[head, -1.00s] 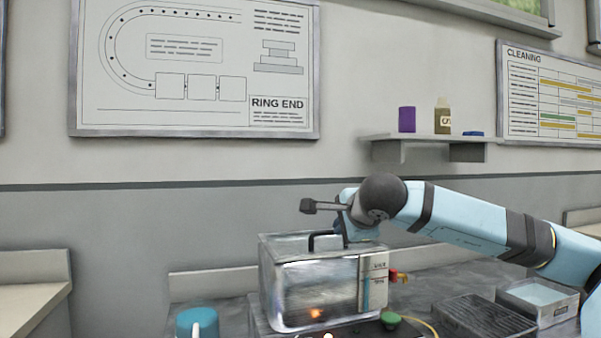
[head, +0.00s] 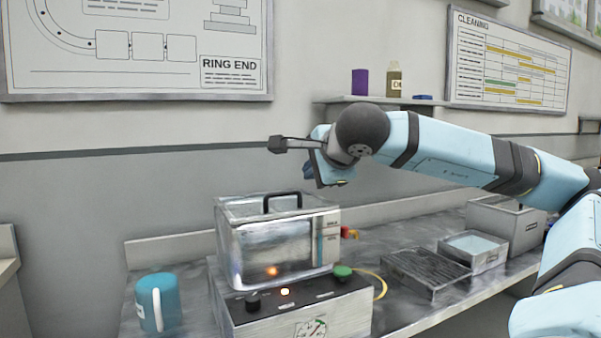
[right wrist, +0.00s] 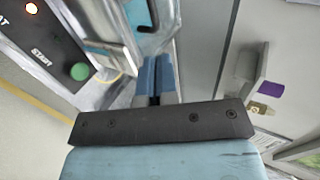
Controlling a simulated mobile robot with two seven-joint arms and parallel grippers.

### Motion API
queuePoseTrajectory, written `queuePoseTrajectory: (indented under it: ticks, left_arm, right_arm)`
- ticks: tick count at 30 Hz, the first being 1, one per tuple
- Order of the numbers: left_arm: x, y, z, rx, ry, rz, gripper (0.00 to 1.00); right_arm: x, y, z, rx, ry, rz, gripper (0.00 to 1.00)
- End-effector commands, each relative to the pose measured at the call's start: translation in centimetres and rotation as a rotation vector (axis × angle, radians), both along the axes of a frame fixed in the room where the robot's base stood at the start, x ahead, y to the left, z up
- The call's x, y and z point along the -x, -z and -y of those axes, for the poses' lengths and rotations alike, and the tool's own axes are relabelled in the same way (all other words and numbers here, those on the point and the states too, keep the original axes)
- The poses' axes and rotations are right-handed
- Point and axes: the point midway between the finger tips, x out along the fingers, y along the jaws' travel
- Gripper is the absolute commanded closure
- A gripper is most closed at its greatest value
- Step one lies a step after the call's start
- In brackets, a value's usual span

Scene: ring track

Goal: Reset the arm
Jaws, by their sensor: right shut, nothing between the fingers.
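My right arm comes in from the right in the head view. Its gripper (head: 309,172) hangs above the metal tank, with clear space between it and the black lid handle (head: 283,195). In the right wrist view the two blue fingers (right wrist: 155,78) lie together, shut with nothing between them. The steel tank (head: 270,250) stands on a control box (head: 300,312) with a green button (head: 343,271) and a lit orange lamp. My left gripper is not in view.
A blue mug (head: 157,300) stands left of the box. To the right on the counter are a dark rack tray (head: 425,272), a tray of pale blue content (head: 473,250) and a grey bin (head: 508,224). A wall shelf (head: 340,100) holds a purple box and a bottle.

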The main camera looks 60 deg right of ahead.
Motion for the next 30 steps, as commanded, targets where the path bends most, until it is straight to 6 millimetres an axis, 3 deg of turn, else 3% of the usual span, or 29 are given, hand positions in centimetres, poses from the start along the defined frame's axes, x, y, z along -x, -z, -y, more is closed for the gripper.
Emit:
queuePoseTrajectory:
  ticks: [3,9,17,20,23,27,30]
  left_arm:
    - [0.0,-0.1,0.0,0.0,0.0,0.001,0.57]
    - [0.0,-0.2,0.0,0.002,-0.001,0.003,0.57]
    - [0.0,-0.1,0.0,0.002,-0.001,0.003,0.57]
    - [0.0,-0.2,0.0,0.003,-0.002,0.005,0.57]
    - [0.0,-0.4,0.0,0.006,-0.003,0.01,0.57]
    - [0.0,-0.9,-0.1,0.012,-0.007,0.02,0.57]
    - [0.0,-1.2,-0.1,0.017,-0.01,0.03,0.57]
  right_arm:
    - [1.6,-0.4,-0.9,0.002,0.0,0.0,1.0]
    - [2.8,-0.5,-1.5,0.0,0.0,-0.001,1.0]
    - [2.7,-0.3,-1.7,-0.008,-0.006,-0.005,1.0]
    - [1.8,1.3,-2.9,-0.063,-0.052,-0.034,1.0]
    - [0.0,4.9,-6.1,-0.207,-0.157,-0.104,1.0]
    - [-1.6,11.9,-13.6,-0.565,-0.346,-0.26,1.0]
    - [-1.1,16.1,-19.9,-0.893,-0.452,-0.391,1.0]
